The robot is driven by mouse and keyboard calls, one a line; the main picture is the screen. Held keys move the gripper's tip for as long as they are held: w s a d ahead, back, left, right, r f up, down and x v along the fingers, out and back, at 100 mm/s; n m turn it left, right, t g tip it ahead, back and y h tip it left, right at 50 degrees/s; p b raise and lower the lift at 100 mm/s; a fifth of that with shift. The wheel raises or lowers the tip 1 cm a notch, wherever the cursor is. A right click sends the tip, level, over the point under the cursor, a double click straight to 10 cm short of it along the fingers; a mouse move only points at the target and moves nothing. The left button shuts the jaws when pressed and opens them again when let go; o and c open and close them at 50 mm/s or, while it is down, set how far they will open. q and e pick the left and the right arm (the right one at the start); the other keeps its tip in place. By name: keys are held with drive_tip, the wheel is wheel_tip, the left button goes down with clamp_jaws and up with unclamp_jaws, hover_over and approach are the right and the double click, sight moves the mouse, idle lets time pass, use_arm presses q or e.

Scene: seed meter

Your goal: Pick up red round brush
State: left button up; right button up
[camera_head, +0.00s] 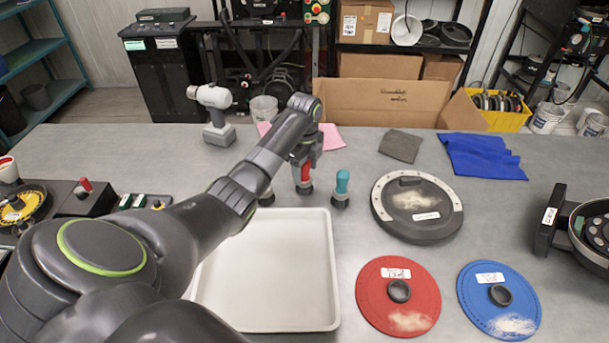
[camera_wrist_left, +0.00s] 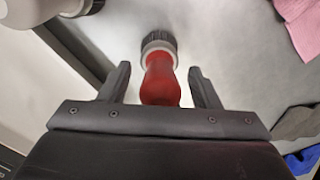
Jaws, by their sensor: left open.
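The red round brush (camera_head: 304,177) stands upright on the table, bristles down, with its top partly hidden by my left gripper (camera_head: 305,154). In the left wrist view the red handle (camera_wrist_left: 160,82) shows between the two open fingers of my left gripper (camera_wrist_left: 158,80), with a gap on each side. Its grey collar and dark bristles are beyond the fingertips. My right gripper is not in view.
A teal brush (camera_head: 342,188) stands just right of the red one. Another brush, mostly hidden by my arm, stands to its left. A white tray (camera_head: 320,326) lies in front. Red (camera_head: 425,290) and blue discs (camera_head: 475,315) lie at right.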

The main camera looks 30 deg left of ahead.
use_arm(q)
drive_tip(key=shift+f, duration=0.3)
drive_tip(key=c, duration=1.1)
drive_tip(key=shift+o, duration=0.2)
drive_tip(key=shift+r, duration=0.15)
wheel_tip(320, 180, up, 6)
drive_tip(key=shift+w+b, duration=0.1)
drive_tip(key=shift+b, duration=0.8)
wheel_tip(320, 180, up, 3)
drive_tip(key=shift+f+p, duration=0.1)
drive_tip(key=shift+p, duration=0.7)
drive_tip(key=shift+r+p, duration=0.45)
drive_tip(key=shift+r, duration=0.1)
